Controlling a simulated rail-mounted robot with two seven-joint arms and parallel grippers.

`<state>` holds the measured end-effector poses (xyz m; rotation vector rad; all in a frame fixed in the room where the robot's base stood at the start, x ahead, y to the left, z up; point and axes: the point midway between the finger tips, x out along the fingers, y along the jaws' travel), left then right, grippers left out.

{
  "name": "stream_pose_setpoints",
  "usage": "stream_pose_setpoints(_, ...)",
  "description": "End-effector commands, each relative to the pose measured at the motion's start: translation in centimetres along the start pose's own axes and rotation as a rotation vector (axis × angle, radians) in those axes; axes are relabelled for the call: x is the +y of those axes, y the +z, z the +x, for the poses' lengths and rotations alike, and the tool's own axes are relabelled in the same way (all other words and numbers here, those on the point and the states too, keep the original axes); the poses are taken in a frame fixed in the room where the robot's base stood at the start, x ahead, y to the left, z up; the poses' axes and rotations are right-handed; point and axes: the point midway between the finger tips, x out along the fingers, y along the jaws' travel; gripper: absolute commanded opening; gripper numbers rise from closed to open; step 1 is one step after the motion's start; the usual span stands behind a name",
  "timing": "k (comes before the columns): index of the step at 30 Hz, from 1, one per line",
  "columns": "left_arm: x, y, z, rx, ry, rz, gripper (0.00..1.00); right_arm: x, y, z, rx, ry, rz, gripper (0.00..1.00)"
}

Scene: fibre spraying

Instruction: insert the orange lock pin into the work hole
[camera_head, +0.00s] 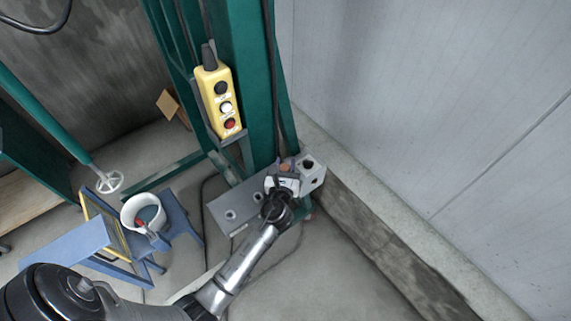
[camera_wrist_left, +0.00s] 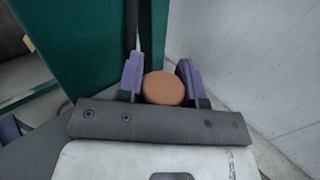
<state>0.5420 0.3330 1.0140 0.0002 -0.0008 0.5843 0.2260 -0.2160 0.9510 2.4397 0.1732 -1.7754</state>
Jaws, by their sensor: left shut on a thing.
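My left gripper (camera_head: 284,172) is over the grey metal block at the foot of the green frame. In the left wrist view its two purple fingers (camera_wrist_left: 160,85) are shut on the round orange lock pin (camera_wrist_left: 163,88), whose flat end faces the camera. A little of the orange pin (camera_head: 285,168) also shows between the fingers in the head view. The grey block (camera_head: 222,206) has a dark round hole (camera_head: 308,164) at its right end and smaller round fittings on its left part. The pin's lower end is hidden, so I cannot tell whether it touches the block. My right gripper is not in view.
A yellow push-button box (camera_head: 219,100) hangs on the green frame (camera_head: 238,60) behind the block. A pale wall (camera_head: 420,90) and low kerb close off the right. A blue stand with a white bucket (camera_head: 143,213) and a white handwheel (camera_head: 109,182) are at left.

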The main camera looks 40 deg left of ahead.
Motion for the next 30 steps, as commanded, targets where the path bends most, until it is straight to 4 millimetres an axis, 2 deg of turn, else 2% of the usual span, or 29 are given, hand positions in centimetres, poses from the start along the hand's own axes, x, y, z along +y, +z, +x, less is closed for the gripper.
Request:
stream_pose_setpoints(29, 0.0, -2.4, 0.0, 0.000, 0.000, 0.000, 0.10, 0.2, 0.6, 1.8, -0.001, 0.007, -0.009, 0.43)
stream_pose_setpoints(30, 0.0, -2.3, 0.0, 0.000, 0.000, 0.000, 0.37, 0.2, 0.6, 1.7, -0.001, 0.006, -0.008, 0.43)
